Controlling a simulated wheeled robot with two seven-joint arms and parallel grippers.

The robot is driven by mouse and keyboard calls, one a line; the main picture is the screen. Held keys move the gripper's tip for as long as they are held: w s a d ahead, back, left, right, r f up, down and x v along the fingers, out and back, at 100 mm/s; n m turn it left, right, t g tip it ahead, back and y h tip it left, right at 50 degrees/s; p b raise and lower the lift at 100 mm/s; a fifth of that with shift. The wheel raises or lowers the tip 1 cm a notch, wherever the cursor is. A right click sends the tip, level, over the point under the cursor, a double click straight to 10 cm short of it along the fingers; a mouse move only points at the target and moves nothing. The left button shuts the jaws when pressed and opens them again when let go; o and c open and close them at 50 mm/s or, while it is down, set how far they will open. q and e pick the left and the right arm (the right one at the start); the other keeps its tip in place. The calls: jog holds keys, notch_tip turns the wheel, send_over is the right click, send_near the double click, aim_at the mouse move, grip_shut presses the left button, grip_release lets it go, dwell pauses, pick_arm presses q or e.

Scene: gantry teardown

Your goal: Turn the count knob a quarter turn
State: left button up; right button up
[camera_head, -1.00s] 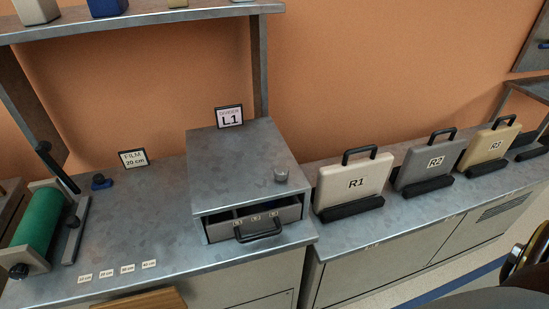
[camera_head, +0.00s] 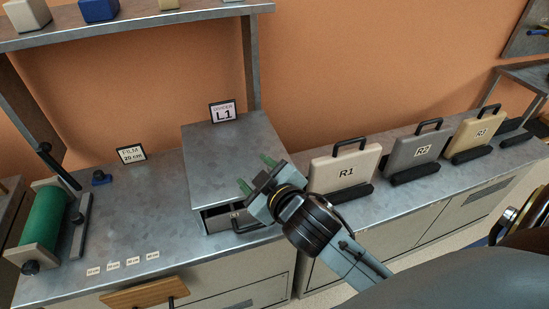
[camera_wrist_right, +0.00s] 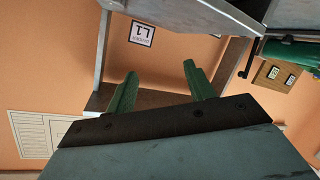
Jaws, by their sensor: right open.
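The grey metal box (camera_head: 222,155) with the L1 sign (camera_head: 223,111) stands on the bench in the head view. Its front drawer (camera_head: 218,217) is partly open. I cannot tell whether that is the count knob. My right gripper (camera_head: 256,173) is open over the box's front right part, with green fingers apart and nothing between them. In the right wrist view the open fingers (camera_wrist_right: 160,69) point toward the upside-down L1 sign (camera_wrist_right: 142,33). My left gripper is out of view.
Cases R1 (camera_head: 346,172), R2 (camera_head: 413,152) and R3 (camera_head: 475,134) stand to the right. A green roll (camera_head: 42,218) and a film sign (camera_head: 131,154) are at left. A shelf (camera_head: 170,19) hangs above. The bench between roll and box is mostly clear.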

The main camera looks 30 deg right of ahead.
jog(key=w+a+r+n+t+y, duration=0.3)
jog(key=a+r+n+y, duration=0.15)
jog(key=r, duration=0.25)
jog(key=w+a+r+n+t+y, duration=0.2)
jog(key=a+r+n+t+y, duration=0.1)
jog(key=r+n, duration=0.25)
jog(key=s+a+r+n+g+y, duration=0.2)
jog(key=a+n+g+y, duration=0.4)
jog(key=n, duration=0.4)
jog(key=s+a+r+n+g+y, duration=0.15)
jog(key=a+n+g+y, duration=0.25)
jog(key=n+g+y, duration=0.55)
jog(key=w+d+f+n+g+h, duration=0.2)
jog(key=d+f+n+g+h, duration=0.35)
jog(key=f+n+h, duration=0.5)
jog(key=w+d+r+m+h, duration=0.1)
jog(key=w+d+m+h, duration=0.2)
jog(key=d+h, duration=1.3)
jog(key=d+f+y, duration=0.1)
jog(key=f, duration=0.3)
jog(key=d+f+y, duration=0.1)
jog(key=d+f, duration=0.1)
jog(key=f, duration=0.2)
jog(key=d+f+y, duration=0.1)
jog(key=f+y, duration=0.1)
jog(key=f, duration=0.2)
jog(key=shift+s+d+f, duration=0.1)
jog(key=shift+s+d, duration=0.05)
jog(key=shift+s, duration=0.1)
